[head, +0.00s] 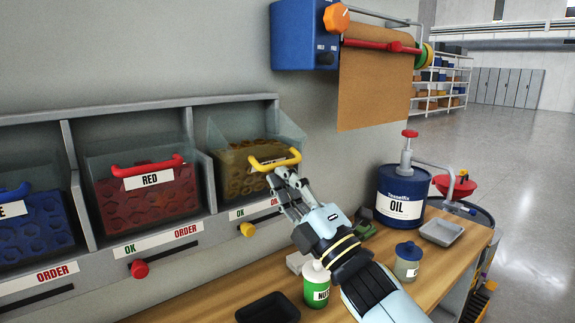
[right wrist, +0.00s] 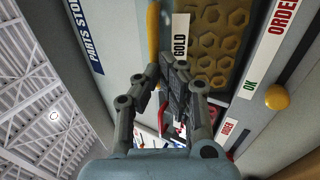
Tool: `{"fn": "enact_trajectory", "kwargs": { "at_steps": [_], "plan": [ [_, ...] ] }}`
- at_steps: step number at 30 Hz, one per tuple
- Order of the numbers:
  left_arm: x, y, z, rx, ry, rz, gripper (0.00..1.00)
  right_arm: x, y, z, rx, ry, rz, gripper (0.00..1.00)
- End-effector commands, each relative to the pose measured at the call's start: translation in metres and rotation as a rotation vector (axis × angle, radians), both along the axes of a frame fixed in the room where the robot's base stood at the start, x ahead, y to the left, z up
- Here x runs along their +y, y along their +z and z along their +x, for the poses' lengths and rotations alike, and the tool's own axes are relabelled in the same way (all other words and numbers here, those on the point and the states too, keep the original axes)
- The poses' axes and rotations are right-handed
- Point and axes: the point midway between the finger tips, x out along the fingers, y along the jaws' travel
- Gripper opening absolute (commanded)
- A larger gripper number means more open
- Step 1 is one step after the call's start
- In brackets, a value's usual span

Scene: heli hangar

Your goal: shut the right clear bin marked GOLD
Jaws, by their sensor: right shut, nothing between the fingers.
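The right clear bin marked GOLD (head: 232,166), holding gold hex pieces, is at the right end of the wall rack. It is tipped out, with its clear side panel standing forward of the rack. Its yellow handle (head: 262,165) runs across the front. My right gripper (head: 279,178) is shut and empty, with its fingertips at the bin's front by the handle, partly covering the label. In the right wrist view, the gripper (right wrist: 172,75) is close to the GOLD label (right wrist: 180,36) and the yellow handle (right wrist: 153,32); contact is unclear. My left gripper is out of view.
The red bin (head: 150,195) and blue bin (head: 35,225) are to the left. Below on the wooden bench are a green-and-white jar (head: 316,285), black tray (head: 268,308) and oil drum (head: 402,192). A blue paper-roll unit (head: 303,35) hangs above.

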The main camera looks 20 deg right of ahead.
Motion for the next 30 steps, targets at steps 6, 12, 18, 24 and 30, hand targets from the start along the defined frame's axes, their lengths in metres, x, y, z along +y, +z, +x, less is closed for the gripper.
{"fn": "enact_trajectory", "kwargs": {
  "at_steps": [6, 12, 18, 24, 30],
  "plan": [
    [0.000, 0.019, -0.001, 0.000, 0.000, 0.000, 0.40, 0.003, 0.012, 0.009, -0.002, 0.001, 0.003, 0.00],
    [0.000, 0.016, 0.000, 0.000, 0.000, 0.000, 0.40, 0.007, 0.023, 0.020, -0.004, 0.001, 0.003, 0.00],
    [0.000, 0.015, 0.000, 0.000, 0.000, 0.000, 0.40, 0.011, 0.031, 0.030, -0.004, 0.001, 0.003, 0.00],
    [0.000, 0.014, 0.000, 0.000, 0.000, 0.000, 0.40, 0.013, 0.035, 0.036, -0.003, 0.001, 0.002, 0.00],
    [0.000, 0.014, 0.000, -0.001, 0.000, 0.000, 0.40, 0.014, 0.037, 0.038, -0.003, 0.001, 0.002, 0.00]
  ]
}}
